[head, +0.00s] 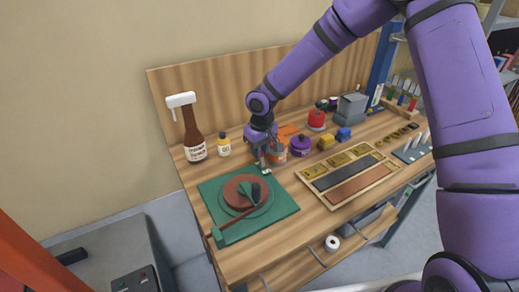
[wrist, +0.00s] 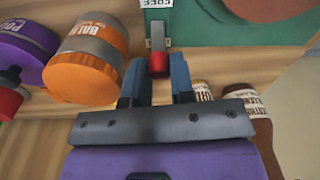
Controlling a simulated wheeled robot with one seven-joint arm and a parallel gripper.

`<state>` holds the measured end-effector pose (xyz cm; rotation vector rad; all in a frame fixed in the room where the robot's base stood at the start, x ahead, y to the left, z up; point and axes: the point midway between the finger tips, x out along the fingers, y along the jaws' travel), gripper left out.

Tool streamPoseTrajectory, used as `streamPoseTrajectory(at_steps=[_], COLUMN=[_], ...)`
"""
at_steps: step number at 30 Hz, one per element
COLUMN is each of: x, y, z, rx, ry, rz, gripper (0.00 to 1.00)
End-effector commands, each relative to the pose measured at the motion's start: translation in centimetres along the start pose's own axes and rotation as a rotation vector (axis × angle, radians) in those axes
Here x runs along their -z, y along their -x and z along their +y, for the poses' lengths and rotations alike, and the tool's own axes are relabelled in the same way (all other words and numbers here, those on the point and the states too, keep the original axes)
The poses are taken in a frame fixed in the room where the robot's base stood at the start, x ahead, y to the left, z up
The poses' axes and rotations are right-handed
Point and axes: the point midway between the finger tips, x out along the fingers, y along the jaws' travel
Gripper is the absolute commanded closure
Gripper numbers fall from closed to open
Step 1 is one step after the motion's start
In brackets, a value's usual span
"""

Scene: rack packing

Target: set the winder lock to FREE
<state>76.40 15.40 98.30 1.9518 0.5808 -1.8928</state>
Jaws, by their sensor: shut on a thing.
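The lock is a small red-tipped lever (wrist: 158,64) at the board's edge in the wrist view. My gripper (wrist: 158,75) is shut on this lever, its two blue fingers on either side. A white label (wrist: 157,3) shows beyond the lever, its lettering partly cut off. In the head view my gripper (head: 266,168) is at the board's back edge, and the lever is too small to make out.
An orange jar (wrist: 85,72) and a purple jar (wrist: 22,50) stand close left of my fingers in the wrist view. A brown spray bottle (head: 192,135) and a small yellow bottle (head: 224,146) stand behind the board. A wooden tray (head: 335,201) lies to its right.

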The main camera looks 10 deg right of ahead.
Motion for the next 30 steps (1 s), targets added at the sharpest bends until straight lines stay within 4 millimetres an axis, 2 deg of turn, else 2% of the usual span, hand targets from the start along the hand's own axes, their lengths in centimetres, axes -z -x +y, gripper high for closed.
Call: streamPoseTrajectory(at_steps=[30], x=[-2.0], y=[0.5], z=[-0.5], rx=[-0.056], ry=[0.016], rz=[0.345], gripper=[1.00])
